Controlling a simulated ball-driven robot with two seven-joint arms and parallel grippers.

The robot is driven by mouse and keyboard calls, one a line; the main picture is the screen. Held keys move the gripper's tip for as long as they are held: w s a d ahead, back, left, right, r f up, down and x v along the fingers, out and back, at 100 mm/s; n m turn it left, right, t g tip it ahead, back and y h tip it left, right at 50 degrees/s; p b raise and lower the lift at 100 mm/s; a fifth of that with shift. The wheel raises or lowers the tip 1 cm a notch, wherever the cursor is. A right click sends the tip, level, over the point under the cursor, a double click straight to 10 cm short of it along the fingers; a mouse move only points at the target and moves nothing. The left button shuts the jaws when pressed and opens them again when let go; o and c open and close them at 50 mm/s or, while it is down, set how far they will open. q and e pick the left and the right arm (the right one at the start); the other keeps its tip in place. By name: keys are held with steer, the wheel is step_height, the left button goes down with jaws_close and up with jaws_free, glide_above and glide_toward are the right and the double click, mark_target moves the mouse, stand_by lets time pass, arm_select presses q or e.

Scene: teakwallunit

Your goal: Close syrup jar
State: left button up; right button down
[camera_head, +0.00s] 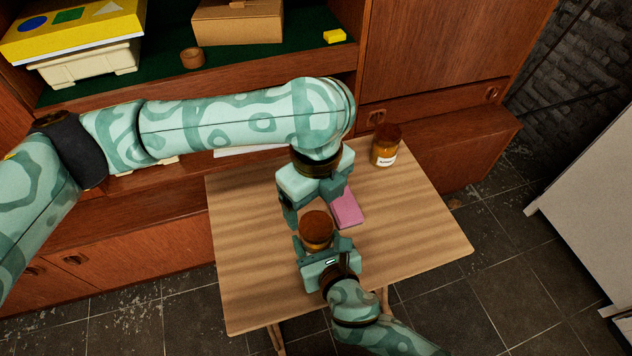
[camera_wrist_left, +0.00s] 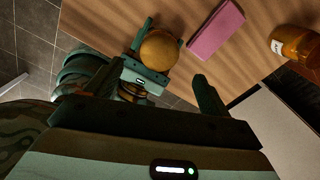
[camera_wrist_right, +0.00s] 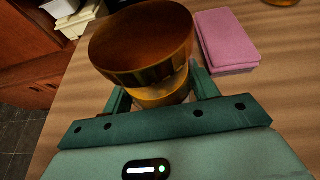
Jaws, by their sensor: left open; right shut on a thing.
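A jar with a wide brown lid (camera_head: 317,224) stands upright near the table's front edge, held between the fingers of my right gripper (camera_head: 323,248). In the right wrist view the lid (camera_wrist_right: 143,42) sits over the amber glass jar (camera_wrist_right: 163,92); I cannot tell if it is fully tightened. In the left wrist view the round lid top (camera_wrist_left: 160,49) shows ahead, between the fingers' directions. My left gripper (camera_head: 312,206) is open and empty, pointing down just above and behind the lid, apart from it. Most of the jar's body is hidden by the right gripper.
A second lidded amber jar (camera_head: 385,145) with a white label stands at the table's back right. The wooden table (camera_head: 420,225) is clear at right. A wall unit (camera_head: 430,60) stands behind.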

arm_select(q)
step_height(320, 180, up, 5)
steer(key=shift+r, duration=0.1)
stand_by(0.3)
arm_select(e)
steer(key=shift+c, duration=1.6)
jaws_free()
steer(key=shift+s+d+r, duration=0.15)
steer(key=shift+s+r, duration=0.1)
steer(key=shift+s, duration=0.1)
arm_select(q)
step_height(320, 180, up, 6)
steer(key=p, duration=0.5)
steer(key=shift+s+r, duration=0.2)
steer(key=shift+s, duration=0.1)
arm_select(e)
steer(key=v, duration=1.5)
steer(key=shift+s, duration=0.25)
